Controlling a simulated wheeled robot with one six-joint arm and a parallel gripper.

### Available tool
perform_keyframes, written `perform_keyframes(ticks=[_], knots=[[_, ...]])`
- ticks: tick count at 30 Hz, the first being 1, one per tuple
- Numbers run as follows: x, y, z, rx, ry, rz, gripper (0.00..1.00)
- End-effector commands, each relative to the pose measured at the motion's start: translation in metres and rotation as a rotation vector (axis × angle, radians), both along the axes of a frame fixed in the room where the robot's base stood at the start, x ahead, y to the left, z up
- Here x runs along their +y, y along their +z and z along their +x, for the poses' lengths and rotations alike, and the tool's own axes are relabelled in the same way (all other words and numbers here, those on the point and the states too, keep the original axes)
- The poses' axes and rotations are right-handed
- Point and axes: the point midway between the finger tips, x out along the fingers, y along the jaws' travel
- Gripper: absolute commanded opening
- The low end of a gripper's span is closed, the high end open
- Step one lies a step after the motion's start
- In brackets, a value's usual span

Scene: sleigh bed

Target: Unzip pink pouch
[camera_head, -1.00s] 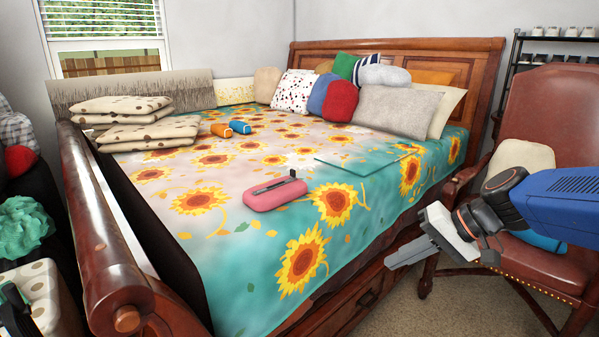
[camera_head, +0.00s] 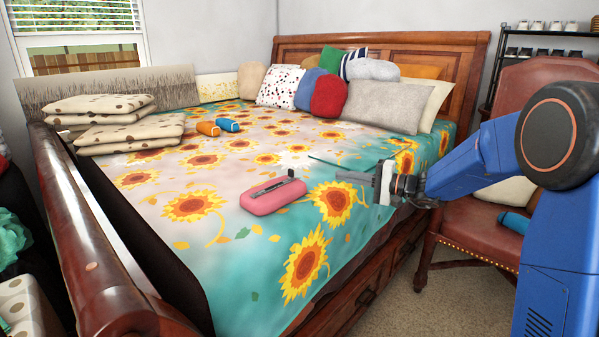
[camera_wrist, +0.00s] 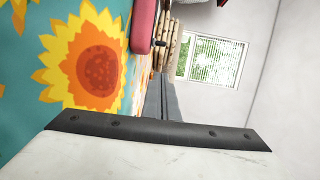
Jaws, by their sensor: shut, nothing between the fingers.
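The pink pouch (camera_head: 268,202) lies flat on the sunflower bedspread near the bed's right front side. A grey zip strip (camera_head: 272,187) runs along its top, with a small dark piece at its right end. My gripper (camera_head: 343,177) is to the right of the pouch, raised above the bed's right edge and apart from it. Its fingers are shut together and empty, pointing left. In the wrist view, part of the pouch (camera_wrist: 142,25) shows at the top, beyond my shut fingers (camera_wrist: 161,98).
The bed (camera_head: 225,270) has a wooden side rail (camera_head: 95,235) at left. Folded polka-dot blankets (camera_head: 130,133), an orange bottle (camera_head: 207,128) and a blue bottle (camera_head: 229,124) lie farther back. A leather chair (camera_head: 470,232) stands at right.

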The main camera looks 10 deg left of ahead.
Motion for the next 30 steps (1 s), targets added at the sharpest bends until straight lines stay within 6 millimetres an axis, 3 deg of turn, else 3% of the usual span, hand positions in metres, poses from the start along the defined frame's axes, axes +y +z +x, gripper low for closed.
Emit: perform_keyframes(ticks=[7,14,30], knots=[[-0.001,-0.005,0.023,-0.009,-0.035,0.037,0.00],[0.004,-0.007,0.031,-0.012,-0.047,0.042,0.00],[0.083,-0.007,0.066,-0.012,-0.045,0.041,0.00]])
